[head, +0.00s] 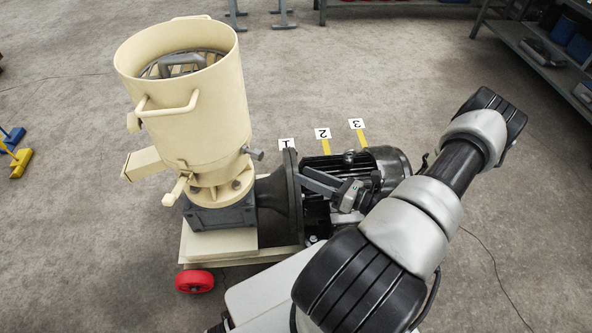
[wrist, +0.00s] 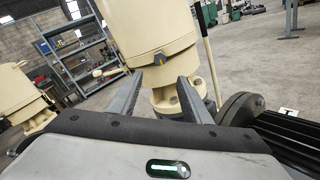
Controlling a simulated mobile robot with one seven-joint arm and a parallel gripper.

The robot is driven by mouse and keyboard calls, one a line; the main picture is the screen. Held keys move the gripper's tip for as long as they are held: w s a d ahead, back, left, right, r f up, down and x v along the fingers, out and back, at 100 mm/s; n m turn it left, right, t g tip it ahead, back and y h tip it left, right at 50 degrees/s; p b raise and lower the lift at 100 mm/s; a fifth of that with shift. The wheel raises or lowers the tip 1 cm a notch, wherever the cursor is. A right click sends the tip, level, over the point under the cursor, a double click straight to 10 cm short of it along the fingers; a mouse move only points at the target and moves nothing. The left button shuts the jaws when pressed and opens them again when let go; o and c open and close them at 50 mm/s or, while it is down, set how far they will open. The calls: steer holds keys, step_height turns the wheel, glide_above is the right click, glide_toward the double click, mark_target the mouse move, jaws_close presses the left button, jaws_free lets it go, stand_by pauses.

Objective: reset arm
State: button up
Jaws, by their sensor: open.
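My gripper (wrist: 160,80) is open and empty in the wrist view, its two dark grey fingers spread apart with the cream pellet mill (wrist: 160,30) beyond them. In the head view my gripper (head: 306,180) is above the black motor, its fingers pointing left toward the mill's dark round flange. My arm reaches across the right side of that view and covers part of the motor. The cream pellet mill (head: 187,115) stands upright at left, with a round open hopper and side handles. I cannot tell whether my gripper touches the motor or flange.
The black motor (head: 385,160) lies right of the mill's flange (head: 291,190). A red wheel (head: 195,281) is at the mill's base. A metal shelf (head: 545,60) stands at right. Open floor surrounds the mill.

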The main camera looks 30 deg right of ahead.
steer(key=shift+s+d, duration=0.1)
steer(key=shift+s, duration=0.15)
stand_by(0.3)
